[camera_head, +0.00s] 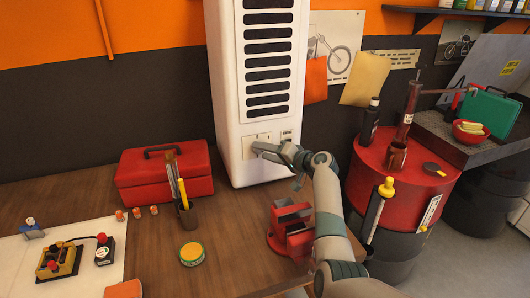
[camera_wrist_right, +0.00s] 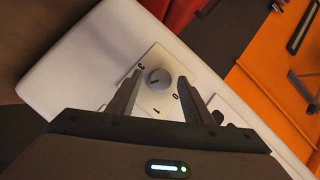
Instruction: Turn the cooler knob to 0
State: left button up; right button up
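The white cooler (camera_head: 228,100) stands upright against the wall, with black slats above a small control panel. In the right wrist view, its round grey knob (camera_wrist_right: 159,79) sits on a pale dial plate (camera_wrist_right: 150,101) with the digits 3, 0 and 1 readable. A short dark mark shows on the knob's face; I cannot tell for sure which digit it points at. My right gripper (camera_wrist_right: 160,77) is open, one finger on each side of the knob, with gaps visible. In the head view, the right gripper (camera_head: 268,152) is at the panel and partly covers it. My left gripper is not in view.
A red toolbox (camera_head: 165,178) stands left of the cooler. A red vise (camera_head: 290,228) is beside my right arm, and a holder with tools (camera_head: 184,208) stands in front. A red drum (camera_head: 400,180) with bottles is at right. The wooden bench (camera_head: 235,230) is clear around the middle.

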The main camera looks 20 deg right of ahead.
jog(key=c, duration=0.8)
jog(key=shift+c, duration=0.2)
